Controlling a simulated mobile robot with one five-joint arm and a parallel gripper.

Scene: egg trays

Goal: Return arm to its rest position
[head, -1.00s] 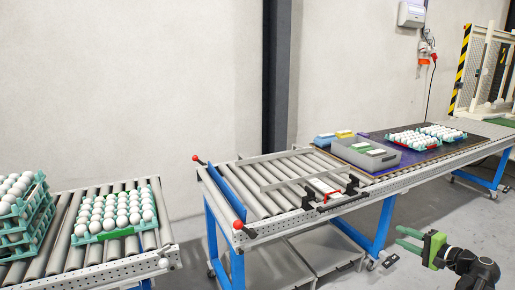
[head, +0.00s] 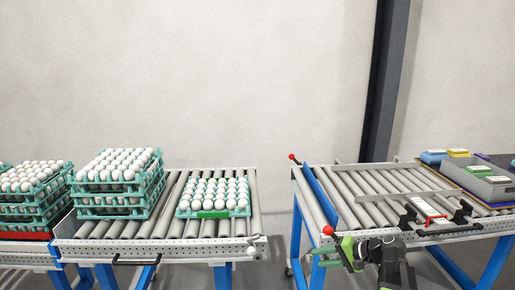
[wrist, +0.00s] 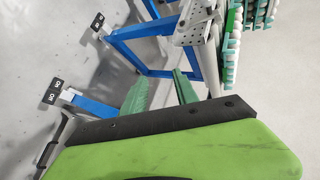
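My gripper (head: 324,257) is low in the head view, in front of the left end of the right roller table. Its two green fingers stand apart with nothing between them. In the wrist view the fingers (wrist: 163,90) are also apart and empty, with floor and blue table legs beyond. My dark arm behind it is folded at the bottom right of the head view. A single egg tray (head: 212,213) with white eggs lies on the left roller conveyor. Stacked egg trays (head: 84,205) stand to its left.
The left conveyor (head: 160,228) and the right roller table (head: 375,190) have a gap between them. A red-handled fixture (head: 432,214) sits on the right table. A grey bin (head: 480,181) with coloured boxes is at the far right. More stacked trays (head: 30,212) stand at far left.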

